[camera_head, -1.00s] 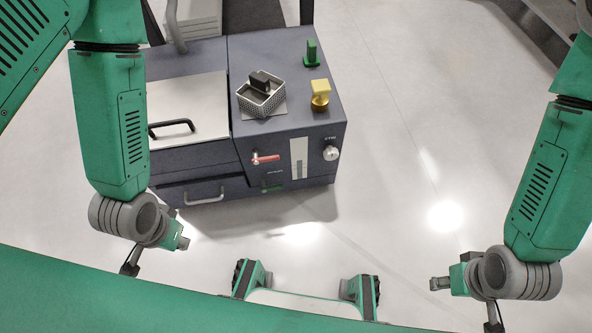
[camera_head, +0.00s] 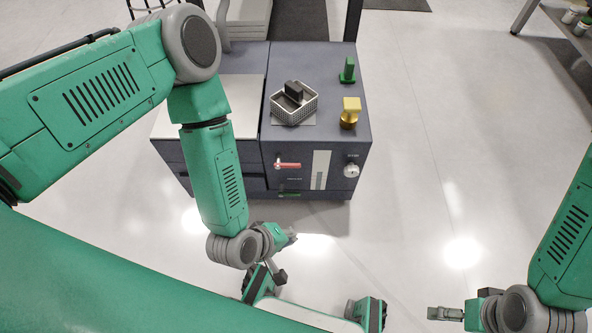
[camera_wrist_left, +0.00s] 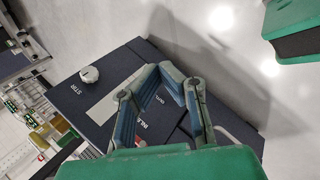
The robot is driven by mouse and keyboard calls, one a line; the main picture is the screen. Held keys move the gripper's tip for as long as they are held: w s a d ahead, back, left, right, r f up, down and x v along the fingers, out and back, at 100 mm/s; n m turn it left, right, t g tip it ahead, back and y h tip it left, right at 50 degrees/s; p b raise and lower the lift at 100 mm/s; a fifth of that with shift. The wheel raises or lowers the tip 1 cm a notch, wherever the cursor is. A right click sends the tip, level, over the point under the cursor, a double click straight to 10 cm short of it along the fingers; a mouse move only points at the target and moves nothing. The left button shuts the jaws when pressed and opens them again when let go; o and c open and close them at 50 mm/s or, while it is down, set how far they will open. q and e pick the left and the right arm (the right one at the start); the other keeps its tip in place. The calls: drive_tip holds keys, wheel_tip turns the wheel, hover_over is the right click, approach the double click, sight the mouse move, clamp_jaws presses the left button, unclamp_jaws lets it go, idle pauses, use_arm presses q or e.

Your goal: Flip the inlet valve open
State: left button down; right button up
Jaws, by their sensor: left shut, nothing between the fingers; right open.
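The inlet valve's red lever (camera_head: 287,164) lies roughly horizontal on the dark front panel of the machine (camera_head: 250,151). In the left wrist view, a bit of red (camera_wrist_left: 141,143) shows beside the "INLET" lettering, mostly hidden behind my gripper. My left gripper (camera_head: 291,238) is in front of and below the panel in the head view, apart from the lever. Its fingers also show in the left wrist view (camera_wrist_left: 170,72), shut and empty. My right gripper (camera_head: 432,313) is open and empty over the floor at the lower right, far from the machine.
A white knob (camera_head: 351,170) and a pale vertical strip (camera_head: 320,170) sit right of the lever. The floor to the right is clear.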

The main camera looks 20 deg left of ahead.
sight(287, 165)
use_arm(q)
drive_tip(key=w+d+n+t+y+p, duration=0.2)
drive_tip(key=w+d+n+t, duration=0.5)
drive_tip(key=n, duration=0.8)
drive_tip(key=w+a+f+n+t+y, duration=0.1)
drive_tip(key=w+a+f+n+y, duration=0.1)
drive_tip(key=a+n+y, duration=0.4)
drive_tip(key=w+a+n, duration=0.1)
drive_tip(key=a+n, duration=0.2)
drive_tip(key=n, duration=0.4)
drive_tip(key=shift+f+n+p, duration=0.25)
drive_tip(key=shift+n+p, duration=0.05)
drive_tip(key=shift+w, duration=0.15)
drive_tip(key=b+x, duration=0.4)
drive_tip(key=x, duration=0.5)
drive_tip(key=shift+w+a+r, duration=0.1)
drive_tip(key=shift+w+r, duration=0.05)
drive_tip(key=shift+r, duration=0.8)
drive_tip(key=shift+w+a+r, duration=0.1)
drive_tip(key=shift+w+r, duration=0.05)
drive_tip(key=shift+r, duration=0.75)
